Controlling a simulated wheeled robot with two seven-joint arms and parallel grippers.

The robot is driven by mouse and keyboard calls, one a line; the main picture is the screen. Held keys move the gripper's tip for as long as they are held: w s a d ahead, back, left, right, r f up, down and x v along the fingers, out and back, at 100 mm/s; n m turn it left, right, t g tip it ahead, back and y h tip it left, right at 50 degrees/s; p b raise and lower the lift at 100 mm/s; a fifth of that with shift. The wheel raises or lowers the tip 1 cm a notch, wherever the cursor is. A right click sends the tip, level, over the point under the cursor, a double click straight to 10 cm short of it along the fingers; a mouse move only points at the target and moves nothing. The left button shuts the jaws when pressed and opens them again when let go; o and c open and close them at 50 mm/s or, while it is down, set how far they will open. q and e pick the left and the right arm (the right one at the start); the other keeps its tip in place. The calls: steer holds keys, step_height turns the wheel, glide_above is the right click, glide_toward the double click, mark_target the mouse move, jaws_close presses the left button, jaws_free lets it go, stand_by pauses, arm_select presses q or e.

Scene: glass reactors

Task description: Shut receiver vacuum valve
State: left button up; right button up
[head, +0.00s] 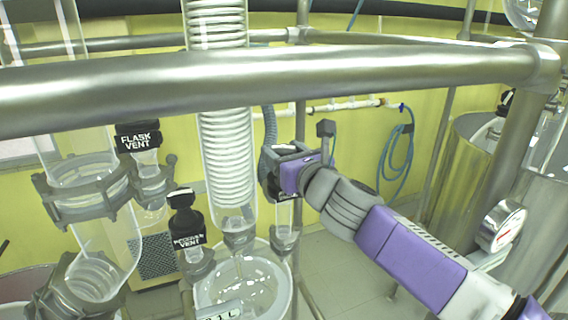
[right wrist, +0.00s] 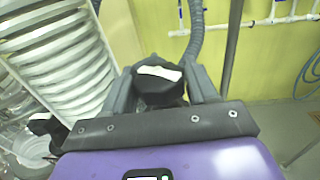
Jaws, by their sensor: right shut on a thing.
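My right gripper (head: 284,160) comes in from the right and is shut on a black valve handle (head: 288,196) beside the glass coil condenser. Its label is mostly hidden by the gripper, so I cannot read it. In the right wrist view the black handle, with a white patch on top (right wrist: 158,73), sits between the two grey fingers of my right gripper (right wrist: 162,84). A glass and grey metal fitting (head: 285,238) is below the handle. My left gripper is not in view.
The RECEIVER VENT valve (head: 187,222) stands to the left, and the FLASK VENT valve (head: 139,138) farther left. The coil condenser (head: 228,160) is close beside the gripper. A thick steel rail (head: 270,80) crosses above. A round glass vessel (head: 243,283) is below.

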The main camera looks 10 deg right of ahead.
steer(key=shift+m+t+h+b, duration=0.3)
steer(key=shift+m+h+b, duration=0.9)
steer(key=shift+h+b, duration=0.85)
steer(key=shift+a+r+m+h+b, duration=0.1)
steer(key=shift+m+h+b, duration=0.45)
steer(key=shift+m+h, duration=0.35)
steer(key=shift+r+m+h, duration=0.1)
steer(key=shift+m+h, duration=0.5)
steer(key=shift+h, duration=0.65)
steer(key=shift+r+m+h, duration=0.1)
steer(key=shift+m+h, duration=0.4)
steer(key=shift+h, duration=0.3)
steer(key=o, duration=0.6)
steer(key=shift+o, duration=0.7)
steer(key=shift+w, duration=0.15)
steer(key=shift+f, duration=0.2)
